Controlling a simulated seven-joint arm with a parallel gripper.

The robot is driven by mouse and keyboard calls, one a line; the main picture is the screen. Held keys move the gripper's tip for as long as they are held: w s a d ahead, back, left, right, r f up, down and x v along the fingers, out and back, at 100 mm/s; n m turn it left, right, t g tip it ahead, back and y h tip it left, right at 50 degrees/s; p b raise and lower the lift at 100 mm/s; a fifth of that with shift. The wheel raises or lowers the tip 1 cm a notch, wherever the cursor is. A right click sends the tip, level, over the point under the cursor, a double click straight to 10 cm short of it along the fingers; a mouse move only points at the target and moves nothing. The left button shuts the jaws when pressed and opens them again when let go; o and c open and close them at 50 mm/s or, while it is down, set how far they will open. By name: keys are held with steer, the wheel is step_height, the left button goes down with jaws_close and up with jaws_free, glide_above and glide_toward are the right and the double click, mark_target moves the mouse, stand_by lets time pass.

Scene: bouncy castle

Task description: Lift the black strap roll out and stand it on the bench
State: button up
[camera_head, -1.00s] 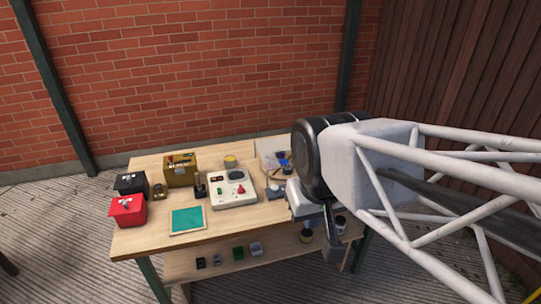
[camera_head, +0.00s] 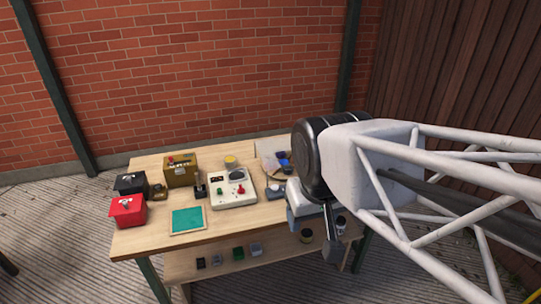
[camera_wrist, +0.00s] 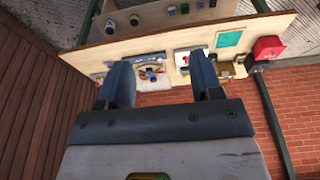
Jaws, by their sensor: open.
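My gripper (camera_wrist: 160,60) is open, its two dark fingers spread apart with nothing clear between them. Beyond the fingers in the wrist view is the wooden bench (camera_wrist: 110,52), with a round container (camera_wrist: 140,75) holding small blue and dark items between the fingers in the picture. The head view shows the bench (camera_head: 150,240) and blue and dark items (camera_head: 283,164) near its right end, partly covered by my arm. I cannot single out the black strap roll among these small dark shapes.
On the bench are a red box (camera_head: 127,211), a black box (camera_head: 131,184), a brass-coloured box (camera_head: 181,172), a teal panel (camera_head: 187,220) and a white control box (camera_head: 233,190). Small items (camera_head: 238,253) stand on the lower shelf. A brick wall (camera_head: 200,80) rises behind.

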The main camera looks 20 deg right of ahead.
steer(key=n+g, duration=0.3)
steer(key=n, duration=1.4)
glide_above(288, 167)
steer(key=f, duration=2.8)
steer(key=shift+s+a, duration=0.15)
steer(key=shift+s, duration=0.2)
steer(key=shift+w+f+n, duration=0.25)
steer(key=shift+f+n, duration=0.15)
